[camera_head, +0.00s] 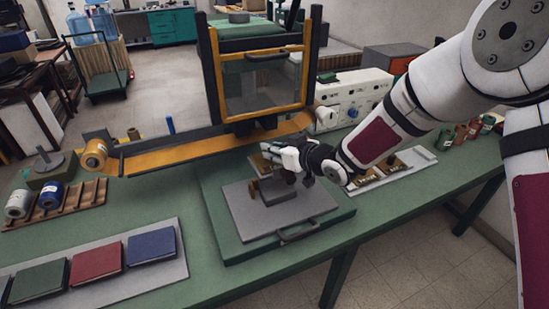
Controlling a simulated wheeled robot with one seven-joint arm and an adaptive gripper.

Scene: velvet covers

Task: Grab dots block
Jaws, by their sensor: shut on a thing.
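My gripper (283,174) reaches in from the right, over the grey plate (308,201) on the green press bed. It is shut on a small dark brownish block (268,190), which appears at the plate's middle. The fingers partly cover the block, and no dot pattern can be made out on it. I cannot tell whether the block touches the plate or hangs just above it. Several brass-coloured blocks (394,163) lie on a pale tray (419,156) to the right, partly behind my arm.
A press frame with a clear guard (262,88) stands behind the plate. An orange strip (160,158) runs left to a roll. Green, red and blue covers (152,246) lie on a board at front left. A white control box (352,98) stands behind right.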

